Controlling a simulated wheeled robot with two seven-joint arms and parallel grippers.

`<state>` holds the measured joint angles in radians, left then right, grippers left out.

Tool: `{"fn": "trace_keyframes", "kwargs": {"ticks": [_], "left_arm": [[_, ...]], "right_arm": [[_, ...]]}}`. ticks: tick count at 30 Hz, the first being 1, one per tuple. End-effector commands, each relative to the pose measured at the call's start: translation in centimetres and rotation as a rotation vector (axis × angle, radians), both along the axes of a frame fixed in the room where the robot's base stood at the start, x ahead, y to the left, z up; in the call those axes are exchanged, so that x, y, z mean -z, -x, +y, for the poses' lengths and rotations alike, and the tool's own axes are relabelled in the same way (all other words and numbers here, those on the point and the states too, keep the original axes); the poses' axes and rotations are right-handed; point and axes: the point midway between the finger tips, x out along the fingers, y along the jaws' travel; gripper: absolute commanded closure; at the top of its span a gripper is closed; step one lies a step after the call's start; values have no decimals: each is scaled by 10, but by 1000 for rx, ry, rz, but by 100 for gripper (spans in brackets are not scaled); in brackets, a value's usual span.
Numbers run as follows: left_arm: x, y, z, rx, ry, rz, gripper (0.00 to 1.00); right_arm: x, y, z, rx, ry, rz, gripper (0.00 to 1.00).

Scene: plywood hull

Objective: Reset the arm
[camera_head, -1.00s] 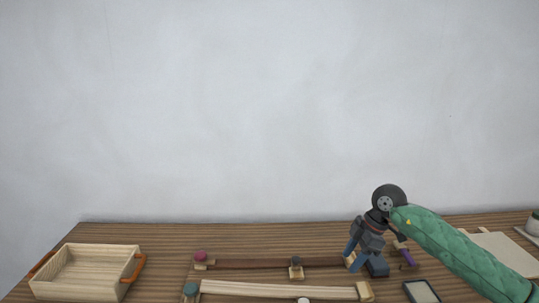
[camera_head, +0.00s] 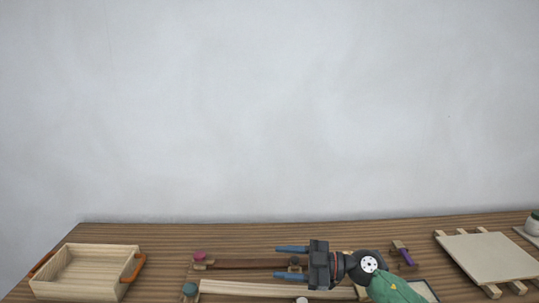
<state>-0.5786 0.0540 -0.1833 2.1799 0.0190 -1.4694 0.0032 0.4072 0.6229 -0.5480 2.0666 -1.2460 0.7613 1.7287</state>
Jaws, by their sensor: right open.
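My right arm comes in from the lower right in a green quilted sleeve. Its right gripper (camera_head: 292,262) is open, with two blue fingers pointing left over the wooden rails. No object shows between the fingers. The dark brown rail (camera_head: 238,263) lies behind and partly under the gripper, with a pink knob (camera_head: 199,256) at its left end. The pale rail (camera_head: 240,288) lies in front, with a teal knob (camera_head: 190,288) at its left end. The wrist hides the right ends of the rails. My left gripper is not in view.
A wooden tray (camera_head: 66,291) with orange handles stands at the left of the table (camera_head: 160,240). A small purple-topped piece (camera_head: 407,257) and a pale board on slats (camera_head: 488,257) lie at the right. The table between tray and rails is clear.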

Motion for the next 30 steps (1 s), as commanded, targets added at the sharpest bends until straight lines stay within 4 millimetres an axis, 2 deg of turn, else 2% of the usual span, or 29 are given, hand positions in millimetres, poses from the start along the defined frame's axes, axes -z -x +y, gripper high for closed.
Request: {"fn": "trace_keyframes", "kwargs": {"ticks": [3,7,10,14,17,23,26,30], "left_arm": [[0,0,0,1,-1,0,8],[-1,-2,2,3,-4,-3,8],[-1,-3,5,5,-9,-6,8],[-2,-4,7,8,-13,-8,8],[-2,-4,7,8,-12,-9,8],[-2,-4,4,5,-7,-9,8],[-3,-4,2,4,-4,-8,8],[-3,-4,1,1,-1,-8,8]], "right_arm": [[-16,5,4,115,-197,-29,52],[-27,3,-7,286,-372,-42,52],[-28,0,-23,442,-471,-29,52],[-16,-4,-51,666,-551,16,52],[3,-5,-74,844,-570,72,52],[63,9,-121,1184,-498,239,52],[101,26,-141,1330,-409,350,52],[158,62,-163,1489,-231,525,52]]}}
